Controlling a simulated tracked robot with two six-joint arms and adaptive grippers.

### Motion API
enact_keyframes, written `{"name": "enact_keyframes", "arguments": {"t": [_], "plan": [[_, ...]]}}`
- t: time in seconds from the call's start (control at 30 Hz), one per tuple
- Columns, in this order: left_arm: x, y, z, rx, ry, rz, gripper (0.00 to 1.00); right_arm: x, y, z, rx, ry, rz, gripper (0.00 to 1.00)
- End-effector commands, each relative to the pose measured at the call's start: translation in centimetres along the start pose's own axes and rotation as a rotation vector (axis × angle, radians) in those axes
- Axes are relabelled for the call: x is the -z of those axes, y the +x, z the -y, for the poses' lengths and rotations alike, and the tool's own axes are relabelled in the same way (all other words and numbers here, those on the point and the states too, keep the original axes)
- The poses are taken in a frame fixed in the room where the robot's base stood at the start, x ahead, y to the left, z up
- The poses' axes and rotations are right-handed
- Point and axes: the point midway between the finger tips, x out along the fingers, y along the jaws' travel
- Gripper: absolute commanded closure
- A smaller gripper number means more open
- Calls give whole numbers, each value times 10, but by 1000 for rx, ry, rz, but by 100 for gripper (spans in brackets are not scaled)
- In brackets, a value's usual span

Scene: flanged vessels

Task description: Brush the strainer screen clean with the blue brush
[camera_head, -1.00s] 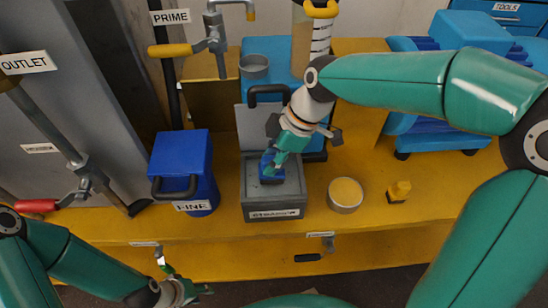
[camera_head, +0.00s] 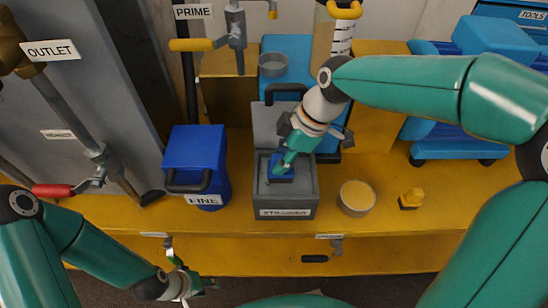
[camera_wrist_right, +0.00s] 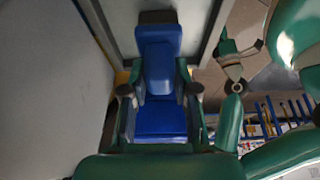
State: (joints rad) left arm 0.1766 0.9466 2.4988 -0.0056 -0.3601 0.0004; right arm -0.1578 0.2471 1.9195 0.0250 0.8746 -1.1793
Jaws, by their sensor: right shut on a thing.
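The strainer (camera_head: 286,212) is a grey open-topped box labelled STRAINER on the yellow bench, its lid (camera_head: 268,122) swung up behind it. The blue brush (camera_head: 281,172) points down inside the box. My right gripper (camera_head: 285,158) is shut on the brush from above. The right wrist view shows the blue brush (camera_wrist_right: 160,75) between the two fingers. The screen is hidden under the brush and in the box's shadow, so I cannot tell whether the bristles touch it. My left gripper (camera_head: 192,268) is open and empty, low in front of the bench.
A blue FINE canister (camera_head: 197,160) stands left of the strainer. A round tin (camera_head: 356,197) with yellowish contents and a small yellow piece (camera_head: 411,198) stand to its right. Valve pipes and a grey wall are at the left; a blue toolbox (camera_head: 455,90) is behind at the right.

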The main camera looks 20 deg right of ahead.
Motion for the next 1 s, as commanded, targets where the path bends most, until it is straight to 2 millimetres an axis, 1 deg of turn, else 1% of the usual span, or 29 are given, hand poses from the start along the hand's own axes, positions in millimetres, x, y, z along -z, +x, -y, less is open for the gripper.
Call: {"name": "enact_keyframes", "arguments": {"t": [0.03,0.13,0.53,0.8,1.0], "plan": [[0,1,0,0,0,0,60,-4,-2,-1,-2,3,-1,99],[0,2,1,0,0,0,60,-9,-5,0,-1,1,-1,99],[0,2,1,0,0,0,60,-12,-6,-1,-2,1,-2,99],[0,8,3,0,0,0,60,-33,-12,0,-3,3,-2,99],[0,9,3,0,0,0,60,-38,-14,0,-1,0,-1,99]]}}
